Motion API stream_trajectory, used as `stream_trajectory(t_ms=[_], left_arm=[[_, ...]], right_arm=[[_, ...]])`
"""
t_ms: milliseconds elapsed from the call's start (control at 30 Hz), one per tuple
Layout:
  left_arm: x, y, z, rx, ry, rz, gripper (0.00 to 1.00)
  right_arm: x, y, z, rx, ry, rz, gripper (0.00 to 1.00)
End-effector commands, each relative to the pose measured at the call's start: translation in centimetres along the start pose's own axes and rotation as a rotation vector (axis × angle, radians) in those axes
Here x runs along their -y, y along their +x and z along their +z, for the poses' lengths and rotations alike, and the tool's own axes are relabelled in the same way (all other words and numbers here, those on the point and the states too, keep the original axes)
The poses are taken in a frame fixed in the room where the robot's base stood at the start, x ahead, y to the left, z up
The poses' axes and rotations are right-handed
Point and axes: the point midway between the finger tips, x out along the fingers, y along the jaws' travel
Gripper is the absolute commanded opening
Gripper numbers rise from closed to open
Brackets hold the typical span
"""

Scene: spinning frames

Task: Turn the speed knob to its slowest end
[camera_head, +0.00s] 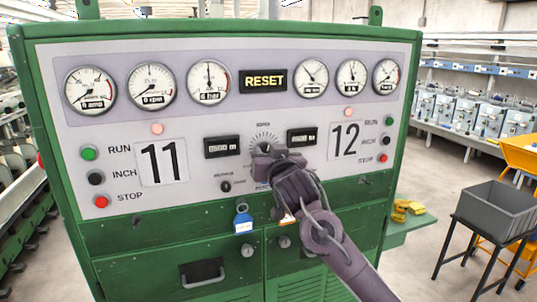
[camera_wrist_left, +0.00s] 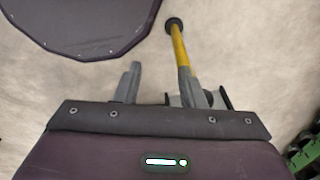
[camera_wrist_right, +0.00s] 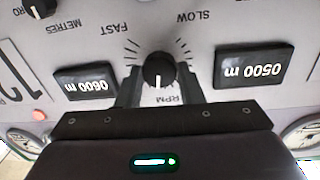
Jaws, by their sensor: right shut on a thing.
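The speed knob (camera_wrist_right: 160,70) is round and black with a white pointer line, in the right wrist view, which shows the panel upside down. The pointer is toward the RPM label (camera_wrist_right: 163,100), about midway between FAST (camera_wrist_right: 115,29) and SLOW (camera_wrist_right: 194,17). My right gripper (camera_wrist_right: 158,86) is shut on the knob, one finger on each side. In the head view my right gripper (camera_head: 263,158) covers the knob; only part of its dial scale (camera_head: 263,142) shows above. My left gripper (camera_wrist_left: 159,80) is open and out of the head view.
Digital counters (camera_head: 222,145) flank the dial on the green cabinet (camera_head: 120,238). A small METRES knob (camera_head: 226,187) sits lower left. A blue padlock (camera_head: 242,219) hangs below. A grey bin (camera_head: 497,208) stands at right. In the left wrist view, a yellow bar (camera_wrist_left: 179,50) shows near one finger.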

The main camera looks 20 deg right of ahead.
Motion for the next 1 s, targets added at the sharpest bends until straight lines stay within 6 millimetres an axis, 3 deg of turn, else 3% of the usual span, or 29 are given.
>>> stream_trajectory(t_ms=[367, 1000], left_arm=[[0.1, 1.8, 0.2, 0.000, 0.000, -0.001, 0.36], [0.1, 5.9, 0.6, 0.000, 0.000, -0.002, 0.36]], right_arm=[[-0.1, 0.0, 0.3, -0.016, -0.197, 0.000, 0.11], [-0.1, 0.0, 0.5, -0.059, -0.801, -0.002, 0.11]])
